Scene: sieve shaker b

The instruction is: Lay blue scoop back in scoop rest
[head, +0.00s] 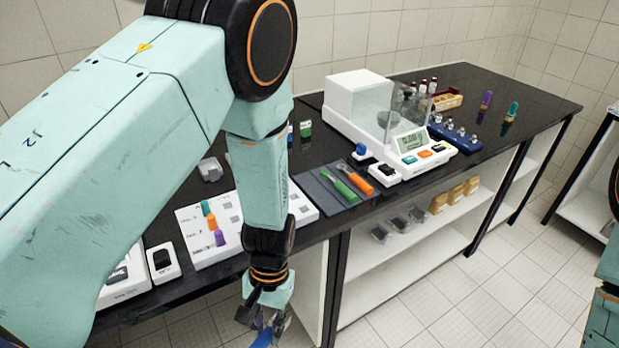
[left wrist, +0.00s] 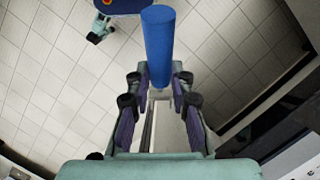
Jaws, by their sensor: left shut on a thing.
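The blue scoop (head: 262,339) is in my left gripper (head: 265,318), low in front of the bench and out over the floor. In the left wrist view its thick blue handle (left wrist: 158,45) stands up between the two fingers, which are shut on it. Its far end is hidden there. The scoop rest (head: 313,187) is a dark slab on the bench, up and right of the gripper. A green scoop (head: 338,184) and an orange scoop (head: 355,179) lie on it side by side, with bare room to their left.
A white balance (head: 357,98) with a glass shield stands behind the rest. A white board (head: 190,222) with coloured pieces lies left of it, partly behind my arm. The black bench edge runs between gripper and rest. Shelves (head: 400,270) are below.

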